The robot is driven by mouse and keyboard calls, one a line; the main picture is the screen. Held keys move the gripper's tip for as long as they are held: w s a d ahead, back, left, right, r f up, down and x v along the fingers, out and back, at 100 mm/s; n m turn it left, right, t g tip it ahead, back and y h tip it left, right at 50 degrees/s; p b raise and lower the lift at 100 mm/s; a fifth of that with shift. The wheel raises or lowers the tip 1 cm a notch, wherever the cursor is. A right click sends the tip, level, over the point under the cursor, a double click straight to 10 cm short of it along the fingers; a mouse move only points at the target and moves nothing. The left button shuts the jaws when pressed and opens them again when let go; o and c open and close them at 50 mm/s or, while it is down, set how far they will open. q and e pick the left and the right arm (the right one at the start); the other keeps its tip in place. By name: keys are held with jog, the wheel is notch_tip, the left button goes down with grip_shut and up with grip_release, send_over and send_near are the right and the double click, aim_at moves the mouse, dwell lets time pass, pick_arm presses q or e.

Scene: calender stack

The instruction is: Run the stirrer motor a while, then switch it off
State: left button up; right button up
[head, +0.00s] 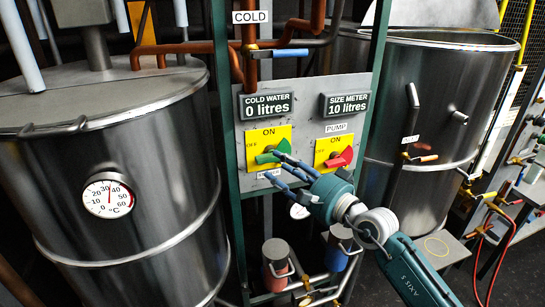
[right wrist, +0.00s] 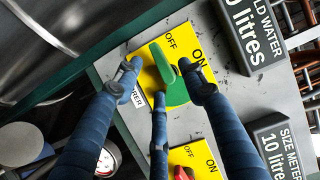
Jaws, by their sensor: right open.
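The green stirrer knob (head: 270,157) sits on a yellow plate (head: 257,137) marked ON at the top and OFF at the left. Its handle lies roughly sideways, much like the red pump knob beside it. My right gripper (head: 279,169) is open at the green knob. In the right wrist view, the blue fingers (right wrist: 166,85) stand around the green knob (right wrist: 172,85), two on one side and one on the other; I cannot tell whether they touch it. The label under the knob is partly hidden and ends in "RER" (right wrist: 138,98). My left gripper is not in view.
The red pump knob (head: 341,158) is close by on the right of the same panel. Displays read cold water 0 litres (head: 266,105) and size meter 10 litres (head: 347,103). Steel tanks stand left (head: 150,180) and right (head: 440,100), with pipes above and below the panel.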

jog(key=shift+p+x, duration=0.3)
jog(key=shift+x, duration=1.6)
grip_shut()
